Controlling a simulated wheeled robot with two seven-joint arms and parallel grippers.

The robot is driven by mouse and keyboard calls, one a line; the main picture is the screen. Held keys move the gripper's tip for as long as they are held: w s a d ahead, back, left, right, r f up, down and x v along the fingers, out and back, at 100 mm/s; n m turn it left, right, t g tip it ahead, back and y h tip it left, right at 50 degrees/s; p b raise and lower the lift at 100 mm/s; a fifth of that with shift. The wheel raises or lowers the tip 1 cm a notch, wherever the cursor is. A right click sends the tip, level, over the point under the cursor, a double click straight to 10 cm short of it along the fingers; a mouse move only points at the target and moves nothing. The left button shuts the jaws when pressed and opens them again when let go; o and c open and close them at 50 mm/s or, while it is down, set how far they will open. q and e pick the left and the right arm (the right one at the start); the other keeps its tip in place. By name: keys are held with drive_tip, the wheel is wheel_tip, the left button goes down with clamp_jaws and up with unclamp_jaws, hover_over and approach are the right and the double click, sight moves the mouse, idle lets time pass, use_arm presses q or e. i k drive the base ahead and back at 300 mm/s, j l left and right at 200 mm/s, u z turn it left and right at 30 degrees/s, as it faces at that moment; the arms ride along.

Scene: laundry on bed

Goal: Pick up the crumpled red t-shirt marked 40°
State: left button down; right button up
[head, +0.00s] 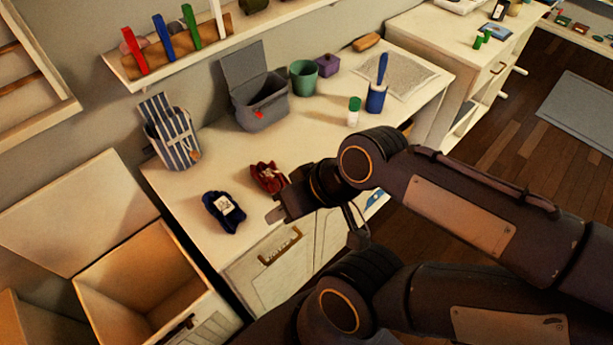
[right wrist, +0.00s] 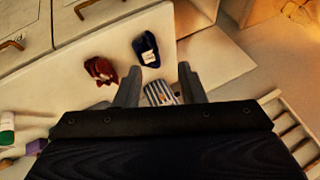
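A crumpled dark red shirt (head: 268,177) lies on the pale countertop near its front edge. Its marking is too small to read. It also shows in the right wrist view (right wrist: 101,70), left of the fingers. A crumpled dark blue garment (head: 224,211) with a white label lies beside it, and it appears in the right wrist view (right wrist: 147,48). My right gripper (head: 279,208) is close to the red shirt, on its front side. In the right wrist view my right gripper (right wrist: 158,88) has its fingers apart, with nothing held. My left gripper is out of view.
A striped bag (head: 170,135), a grey lidded bin (head: 260,105), a green pot (head: 303,78), a green-capped bottle (head: 354,111) and a blue brush (head: 378,92) stand on the counter. An open box (head: 140,280) stands at lower left. A shelf (head: 200,55) hangs above.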

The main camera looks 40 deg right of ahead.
sight(271, 179)
drive_tip(key=z, duration=1.15)
drive_tip(key=i+l, duration=0.2)
drive_tip(key=l+u, duration=0.1)
drive_tip(key=u, duration=0.3)
drive_tip(key=i+l+u, duration=0.1)
drive_tip(key=u, duration=0.25)
drive_tip(key=l+u, duration=0.2)
drive_tip(key=u, duration=0.8)
